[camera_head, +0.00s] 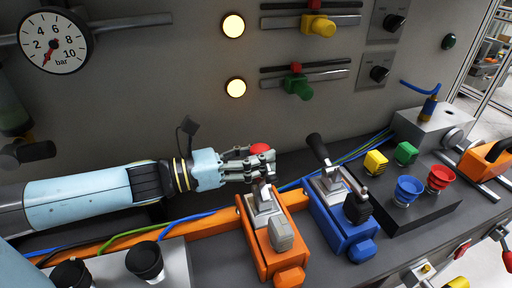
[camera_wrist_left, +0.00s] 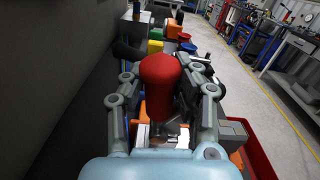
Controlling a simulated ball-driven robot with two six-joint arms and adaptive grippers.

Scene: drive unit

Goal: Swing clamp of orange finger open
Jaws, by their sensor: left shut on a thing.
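The orange clamp (camera_head: 262,232) stands on the bench in the head view, with a grey metal arm and a grey block at its front. Its handle ends in a red knob (camera_head: 261,149), which also shows large in the left wrist view (camera_wrist_left: 160,75). My left gripper (camera_head: 262,160) comes in from the left and is shut on the red knob, its fingers on either side of it. The handle's lower part is mostly hidden by the fingers. My right gripper is not in view.
A blue clamp (camera_head: 345,225) with a black handle stands close to the right of the orange one. A dark block with yellow, green, blue and red pieces (camera_head: 440,178) lies further right. Black cups (camera_head: 146,260) stand front left. The grey panel rises behind.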

